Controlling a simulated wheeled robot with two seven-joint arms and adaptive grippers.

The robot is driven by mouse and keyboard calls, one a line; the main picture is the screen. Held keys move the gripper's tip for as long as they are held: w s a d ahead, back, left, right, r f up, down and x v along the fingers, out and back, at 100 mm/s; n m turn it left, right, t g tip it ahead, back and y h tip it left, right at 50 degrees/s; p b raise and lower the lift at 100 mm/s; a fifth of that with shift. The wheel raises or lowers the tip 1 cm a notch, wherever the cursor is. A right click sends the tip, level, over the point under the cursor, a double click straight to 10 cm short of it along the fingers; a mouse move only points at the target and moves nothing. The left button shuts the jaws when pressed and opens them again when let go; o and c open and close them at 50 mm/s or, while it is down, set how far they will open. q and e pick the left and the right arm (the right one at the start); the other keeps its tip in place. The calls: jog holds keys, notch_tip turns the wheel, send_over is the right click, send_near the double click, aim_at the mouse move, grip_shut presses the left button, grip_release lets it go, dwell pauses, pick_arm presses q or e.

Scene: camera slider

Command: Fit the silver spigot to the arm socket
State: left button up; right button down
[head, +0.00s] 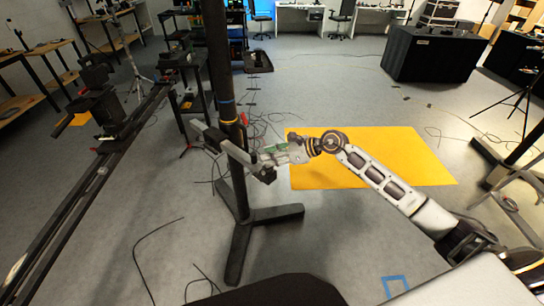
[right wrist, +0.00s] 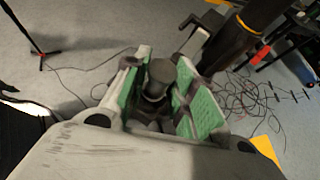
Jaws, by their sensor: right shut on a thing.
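My right gripper (head: 272,158) comes in from the right in the head view, beside the black stand's column. In the right wrist view its green-padded fingers (right wrist: 162,95) are shut on a dark grey stepped cylinder (right wrist: 160,72), which looks like the spigot. A pale grey arm (head: 212,138) reaches from the column down towards the gripper and has a dark block (head: 264,173) at its near end. The arm also shows behind the fingers in the right wrist view (right wrist: 193,42). The socket opening is hidden, so I cannot tell whether the spigot touches it. My left gripper is out of view.
The black stand (head: 240,215) has spread floor legs. A long slider rail (head: 75,200) with a camera (head: 103,105) runs along the left. A yellow mat (head: 400,160) lies behind my right arm.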

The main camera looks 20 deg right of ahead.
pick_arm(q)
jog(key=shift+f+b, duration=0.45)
pick_arm(e)
jog(key=shift+f, duration=0.25)
dwell(0.6)
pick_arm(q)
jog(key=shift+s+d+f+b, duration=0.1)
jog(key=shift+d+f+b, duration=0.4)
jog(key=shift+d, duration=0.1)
pick_arm(e)
jog(key=shift+f, duration=0.25)
dwell(1.1)
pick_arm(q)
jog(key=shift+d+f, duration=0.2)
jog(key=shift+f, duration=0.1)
pick_arm(e)
jog(key=shift+f, duration=0.25)
pick_arm(q)
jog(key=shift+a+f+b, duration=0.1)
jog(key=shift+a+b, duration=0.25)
jog(key=shift+b, duration=0.05)
dwell(0.9)
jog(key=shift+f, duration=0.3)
pick_arm(e)
jog(key=shift+f, duration=0.2)
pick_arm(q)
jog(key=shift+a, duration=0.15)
pick_arm(e)
jog(key=shift+f, duration=0.1)
